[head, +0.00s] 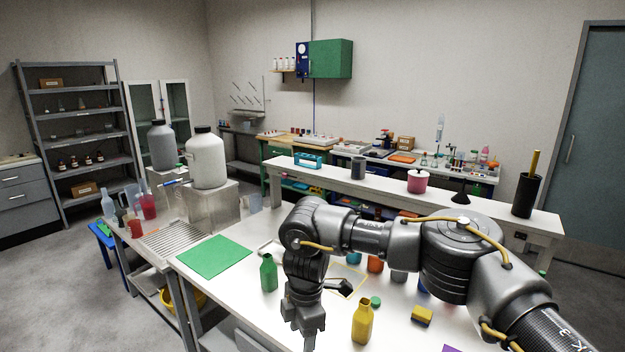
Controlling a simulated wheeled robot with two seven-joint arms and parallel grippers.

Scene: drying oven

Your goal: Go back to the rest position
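My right arm reaches in from the lower right over the white table (225,290). Its gripper (306,338) points down near the table's front edge, between a green bottle (268,272) and a yellow bottle (362,322). The fingers are seen nearly edge-on at the bottom of the view, so whether they are open or shut is unclear. No object shows in them. My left gripper is not in view.
A green mat (214,257) lies on the table's left part. A yellow block (422,314) and a green cap (375,301) lie near the yellow bottle. Behind runs a raised white shelf with a pink jar (417,183) and a black cylinder (525,196).

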